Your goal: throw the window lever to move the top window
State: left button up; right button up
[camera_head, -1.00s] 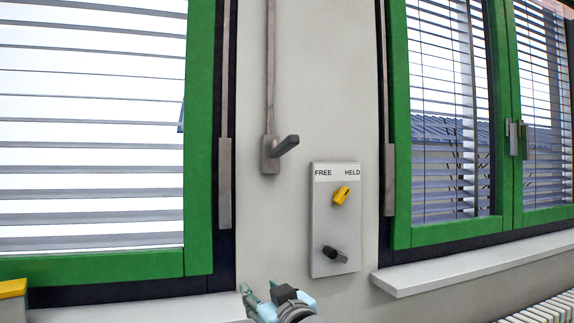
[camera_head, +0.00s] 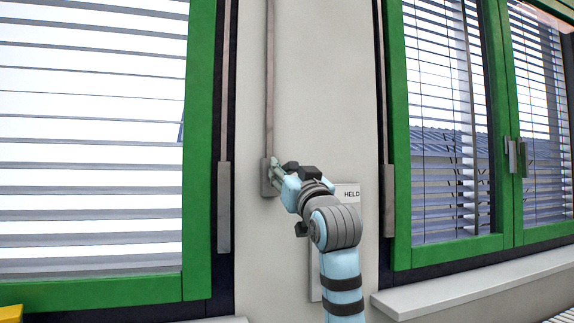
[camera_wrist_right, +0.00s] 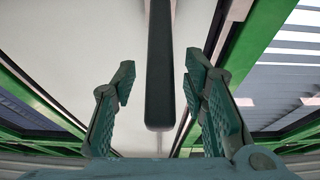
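The window lever's grey wall plate (camera_head: 267,178) sits at the foot of a long rod (camera_head: 270,80) on the wall between two windows. The lever's dark handle is hidden behind my right gripper in the head view. In the right wrist view the dark handle (camera_wrist_right: 159,75) points down between the two fingers. My right gripper (camera_head: 277,174) is at the lever, its fingers open on both sides of the handle with gaps visible; it also shows in the wrist view (camera_wrist_right: 158,88). The top window is not seen in the head view. My left gripper is out of view.
A grey panel (camera_head: 349,194) marked HELD is mostly covered by my right arm; its knobs are hidden. Green-framed windows (camera_head: 199,200) with blinds stand left and right (camera_head: 400,160). A sill (camera_head: 470,283) juts out at lower right. A yellow thing (camera_head: 10,313) shows at lower left.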

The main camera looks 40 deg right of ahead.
jog(key=shift+w+d+r, duration=0.1)
jog(key=shift+w+r, duration=0.05)
jog(key=shift+w, duration=0.25)
grip_shut()
